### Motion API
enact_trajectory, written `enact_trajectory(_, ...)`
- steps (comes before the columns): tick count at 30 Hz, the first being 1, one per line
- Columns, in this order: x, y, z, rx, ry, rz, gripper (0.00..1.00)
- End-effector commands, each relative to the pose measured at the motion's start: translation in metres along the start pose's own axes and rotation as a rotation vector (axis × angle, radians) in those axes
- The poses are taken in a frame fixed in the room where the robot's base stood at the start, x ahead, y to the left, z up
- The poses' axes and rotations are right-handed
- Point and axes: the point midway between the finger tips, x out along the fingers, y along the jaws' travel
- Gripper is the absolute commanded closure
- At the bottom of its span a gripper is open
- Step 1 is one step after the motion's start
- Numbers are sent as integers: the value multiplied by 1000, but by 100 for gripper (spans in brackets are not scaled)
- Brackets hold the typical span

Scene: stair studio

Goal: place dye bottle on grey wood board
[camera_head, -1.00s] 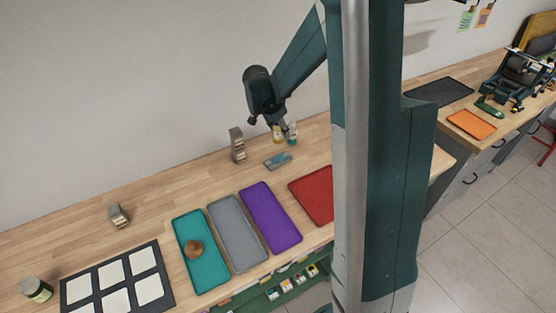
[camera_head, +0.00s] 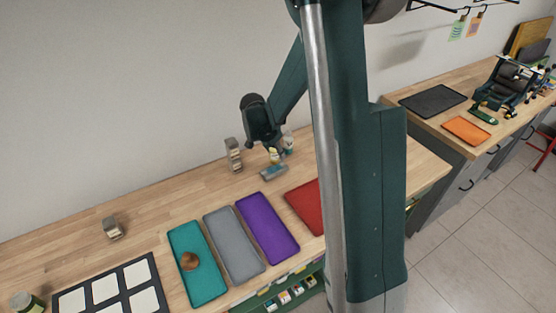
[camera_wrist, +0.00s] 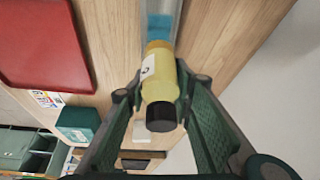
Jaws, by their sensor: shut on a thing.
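The dye bottle is yellow with a black cap and a white label; it lies between my fingers in the wrist view (camera_wrist: 160,88). My gripper (camera_wrist: 155,100) is shut on it. In the head view my gripper (camera_head: 272,152) is above the back of the bench, with the yellow bottle (camera_head: 274,157) showing small at its tips. The grey board (camera_head: 234,244) is a flat rimmed rectangle, bare, between the teal and purple trays, to the front left of my gripper.
A teal tray (camera_head: 184,239) holds a brown lump (camera_head: 189,261). A purple tray (camera_head: 267,229) and red tray (camera_head: 303,206) are to the right. A blue-grey item (camera_head: 274,172) lies below my gripper; a pale bottle (camera_head: 288,144) and a small block stack (camera_head: 233,154) stand nearby.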

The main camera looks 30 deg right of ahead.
Motion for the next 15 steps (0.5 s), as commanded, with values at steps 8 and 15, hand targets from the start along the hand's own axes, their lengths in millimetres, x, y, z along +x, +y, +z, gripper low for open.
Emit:
enact_trajectory(8,0,0,0,0,0,0,90)
enact_trajectory(15,13,0,5,0,0,0,90)
